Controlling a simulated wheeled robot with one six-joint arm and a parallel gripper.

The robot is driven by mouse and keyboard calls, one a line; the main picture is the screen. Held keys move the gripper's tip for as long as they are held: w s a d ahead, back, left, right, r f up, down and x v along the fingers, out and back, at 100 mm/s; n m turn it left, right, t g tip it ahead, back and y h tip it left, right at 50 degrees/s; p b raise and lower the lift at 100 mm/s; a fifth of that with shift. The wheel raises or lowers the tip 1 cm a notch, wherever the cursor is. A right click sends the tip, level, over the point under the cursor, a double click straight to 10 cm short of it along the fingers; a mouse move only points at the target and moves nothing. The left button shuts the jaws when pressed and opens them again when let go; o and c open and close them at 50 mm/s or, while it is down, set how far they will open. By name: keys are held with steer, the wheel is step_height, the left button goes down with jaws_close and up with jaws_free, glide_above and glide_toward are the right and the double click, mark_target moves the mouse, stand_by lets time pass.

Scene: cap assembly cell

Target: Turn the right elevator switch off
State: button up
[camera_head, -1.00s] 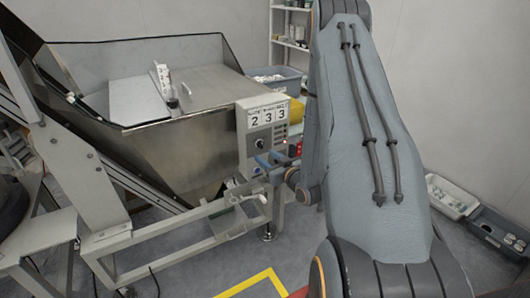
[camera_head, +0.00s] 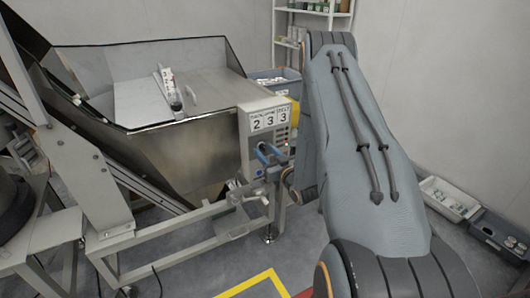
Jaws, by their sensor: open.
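The elevator control box (camera_head: 245,143) is a pale box fixed to the right side of the metal hopper. It carries a white label with the digits 233 and a column of small buttons (camera_head: 282,133). My gripper (camera_head: 263,152) is in front of the lower part of the box face, with its blue-grey fingers apart and pointing towards it. The gripper covers the spot where a dark round switch knob showed earlier, so I cannot see the knob or whether the fingers touch it. Nothing shows between the fingers.
The steel hopper (camera_head: 180,155) and its frame legs stand left of the box. A valve-like fitting (camera_head: 247,192) sits below the box. Grey bins (camera_head: 450,198) lie on the floor at right. A shelf (camera_head: 312,12) and a blue-grey bin (camera_head: 272,78) stand behind. Yellow floor tape (camera_head: 245,284) is in front.

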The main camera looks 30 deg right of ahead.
steer(key=c, duration=0.8)
steer(key=shift+a, duration=0.3)
steer(key=shift+c, duration=1.1)
steer(key=shift+d, duration=0.25)
steer(key=shift+n, duration=0.4)
steer(key=n+b, duration=0.1)
steer(key=n, duration=0.2)
steer(key=shift+d+n, duration=0.15)
steer(key=shift+n, duration=0.15)
steer(key=shift+d+r+n+b, duration=0.15)
steer(key=shift+n+b, duration=0.3)
steer(key=shift+n, duration=1.75)
